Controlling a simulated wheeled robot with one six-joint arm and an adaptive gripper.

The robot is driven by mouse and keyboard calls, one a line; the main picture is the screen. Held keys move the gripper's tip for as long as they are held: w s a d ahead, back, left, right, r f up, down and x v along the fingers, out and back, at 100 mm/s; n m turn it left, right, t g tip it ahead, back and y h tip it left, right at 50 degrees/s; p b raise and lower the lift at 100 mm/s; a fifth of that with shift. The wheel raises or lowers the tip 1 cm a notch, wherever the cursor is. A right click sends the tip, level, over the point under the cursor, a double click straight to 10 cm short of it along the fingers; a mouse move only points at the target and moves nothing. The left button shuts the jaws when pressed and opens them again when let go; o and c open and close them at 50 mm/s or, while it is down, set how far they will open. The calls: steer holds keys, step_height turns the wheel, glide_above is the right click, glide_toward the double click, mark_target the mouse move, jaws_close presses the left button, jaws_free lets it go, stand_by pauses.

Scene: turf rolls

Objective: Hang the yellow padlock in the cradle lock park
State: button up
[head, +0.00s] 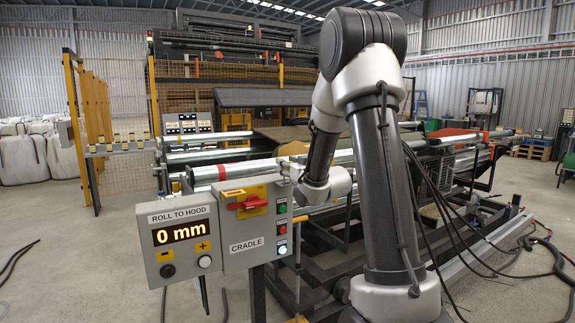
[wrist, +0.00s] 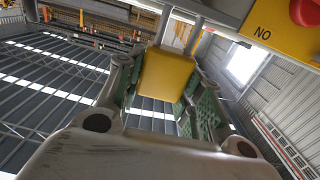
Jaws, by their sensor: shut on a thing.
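The yellow padlock (wrist: 167,75) is between the fingers of my gripper (wrist: 160,68) in the wrist view, its two metal shackle legs pointing to the top of the picture. The shackle's top is out of sight. My gripper is shut on the padlock's body, with green finger pads on both sides. In the head view my wrist is beside the right edge of the grey CREDLE-side control box, labelled CRADLE (head: 246,244); the fingers and held padlock are largely hidden there. I cannot make out the lock park, or whether the shackle touches anything.
The cradle box has a red handle (head: 247,203) on a yellow plate, and a column of buttons (head: 282,229). A display box (head: 180,237) reading 0 mm stands left of it. A shelf (head: 122,147) with several yellow items is farther left. Machine rollers lie behind my arm.

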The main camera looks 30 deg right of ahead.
steer(key=shift+f, duration=1.35)
steer(key=o, duration=1.1)
steer(key=shift+o, duration=0.2)
steer(key=s, duration=0.7)
steer(key=shift+s, duration=0.25)
steer(key=shift+d, duration=0.1)
